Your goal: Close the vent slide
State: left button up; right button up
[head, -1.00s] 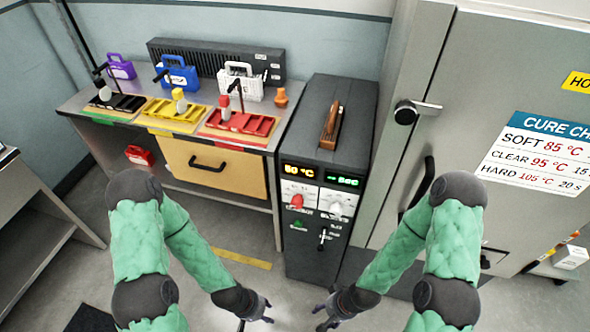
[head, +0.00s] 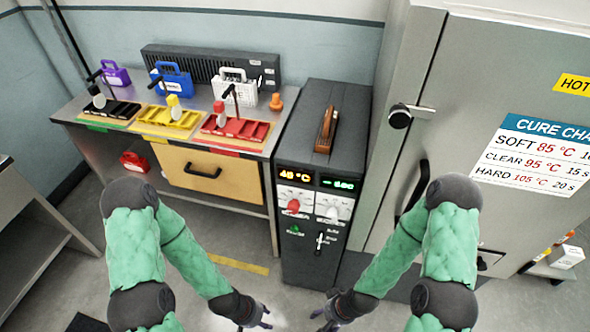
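A small slide-like fitting with a dark knob (head: 484,262) sits low on the grey oven door (head: 440,150) at the right. It is small and partly behind my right arm, so I cannot tell whether it is the vent slide or how it is set. My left gripper (head: 267,317) is low at the bottom centre, empty, with its fingers apart. My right gripper (head: 319,319) faces it from the right, also empty with its fingers apart. Both are over the floor in the picture, well away from the fitting.
A dark control cabinet (head: 300,255) with lit displays, knobs and a small lever (head: 320,241) stands left of the oven. The bench (head: 262,135) holds coloured trays and cases. A black door handle (head: 415,187) and a round latch knob (head: 400,117) project from the oven.

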aim_at(482, 258)
jog(key=z, duration=1.85)
